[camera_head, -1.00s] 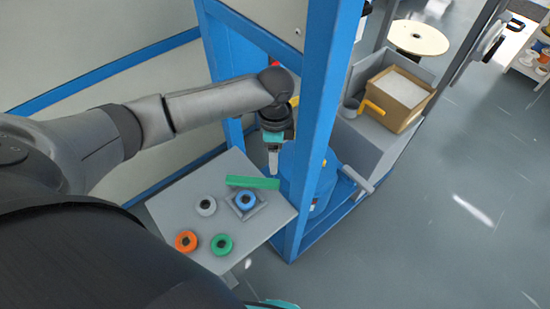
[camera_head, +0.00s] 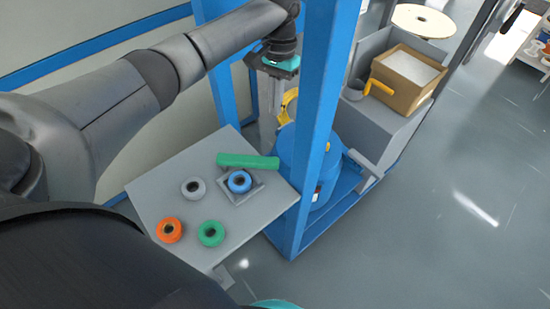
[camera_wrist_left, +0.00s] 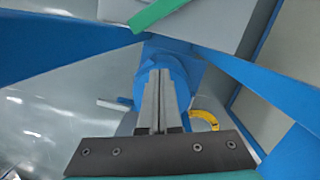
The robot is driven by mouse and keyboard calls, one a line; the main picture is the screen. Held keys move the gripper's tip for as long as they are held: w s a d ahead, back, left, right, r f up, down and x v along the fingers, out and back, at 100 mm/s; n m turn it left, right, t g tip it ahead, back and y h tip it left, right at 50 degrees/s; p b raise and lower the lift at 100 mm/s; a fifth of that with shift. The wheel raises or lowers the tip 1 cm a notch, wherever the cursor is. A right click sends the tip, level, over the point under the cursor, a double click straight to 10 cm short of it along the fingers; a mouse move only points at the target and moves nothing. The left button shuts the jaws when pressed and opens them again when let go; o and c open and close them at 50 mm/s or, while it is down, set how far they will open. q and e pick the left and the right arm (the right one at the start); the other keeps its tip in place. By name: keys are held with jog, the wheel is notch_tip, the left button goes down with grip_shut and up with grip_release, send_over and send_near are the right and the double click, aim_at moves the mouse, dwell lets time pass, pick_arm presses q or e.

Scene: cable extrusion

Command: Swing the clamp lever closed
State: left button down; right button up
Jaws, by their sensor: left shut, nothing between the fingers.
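My left gripper (camera_head: 268,138) points down inside the blue frame, behind its near post. Its grey fingers are shut together and empty; they also show in the left wrist view (camera_wrist_left: 158,75). A yellow curved part (camera_head: 287,106) sits just right of the fingers, partly hidden by the post; the wrist view shows it as a yellow arc (camera_wrist_left: 206,118). A blue drum-shaped unit (camera_head: 301,158) stands below and right of the fingertips. A grey bar (camera_head: 362,162) sticks out at its right. I cannot tell which part is the clamp lever. My right gripper is not in view.
Blue posts (camera_head: 327,100) stand close around the left arm. A grey shelf (camera_head: 165,198) holds a green bar (camera_head: 248,161) and several coloured rings. A cardboard box (camera_head: 408,80) stands in a grey bin at right.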

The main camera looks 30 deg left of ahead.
aim_at(248, 161)
pick_arm(q)
jog(key=s+d+f+n+b, duration=0.2)
jog(key=s+f+n+b, duration=0.2)
jog(key=f, duration=0.5)
jog(key=shift+s+f+n+g+h+b, duration=0.25)
jog(key=shift+n+g+h+b, duration=0.25)
jog(key=shift+b, duration=0.45)
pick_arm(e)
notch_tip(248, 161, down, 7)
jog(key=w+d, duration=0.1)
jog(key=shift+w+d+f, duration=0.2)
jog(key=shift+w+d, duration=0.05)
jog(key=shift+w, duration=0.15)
pick_arm(q)
jog(key=shift+d, duration=0.1)
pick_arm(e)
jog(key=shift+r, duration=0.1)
